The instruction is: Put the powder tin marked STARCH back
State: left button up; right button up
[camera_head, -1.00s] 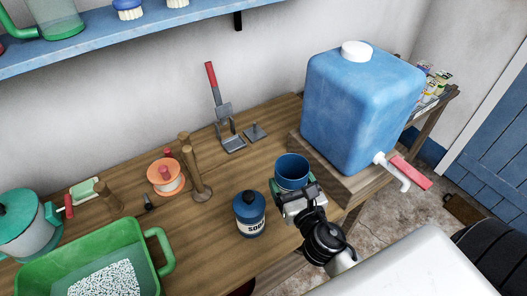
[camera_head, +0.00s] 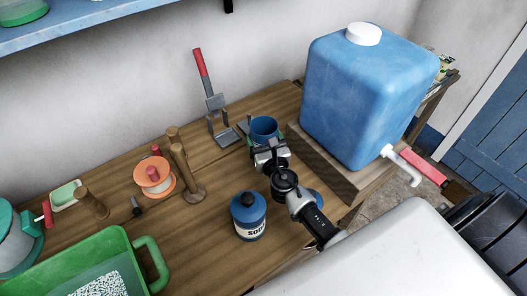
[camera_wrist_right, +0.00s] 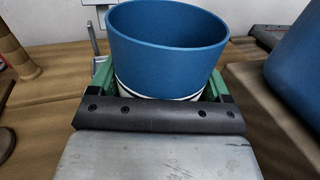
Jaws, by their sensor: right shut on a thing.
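An open, lidless blue tin (camera_head: 264,127) is held upright over the back of the wooden bench, close to the metal press; whether it touches the bench I cannot tell. My right gripper (camera_head: 267,146) is shut on it. In the right wrist view the tin (camera_wrist_right: 168,38) sits between the green finger pads, with a white band low on its side; any lettering is hidden. A lidded blue tin marked SODA (camera_head: 248,216) stands nearer the front. A small blue piece (camera_head: 316,197) shows partly behind my right arm; I cannot tell what it is. My left gripper is not in view.
A metal press with a red handle (camera_head: 203,70) stands just left of the held tin. A big blue water container (camera_head: 365,95) on a wooden block is to the right. Wooden posts (camera_head: 183,165), an orange spool (camera_head: 154,175) and a green tub (camera_head: 140,250) are left.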

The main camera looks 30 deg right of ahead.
jog(key=shift+w+f, duration=0.15)
jog(key=shift+f, duration=0.3)
notch_tip(320, 180, down, 3)
jog(key=shift+r+b, duration=0.2)
jog(key=shift+b, duration=0.95)
jog(key=shift+f, duration=0.3)
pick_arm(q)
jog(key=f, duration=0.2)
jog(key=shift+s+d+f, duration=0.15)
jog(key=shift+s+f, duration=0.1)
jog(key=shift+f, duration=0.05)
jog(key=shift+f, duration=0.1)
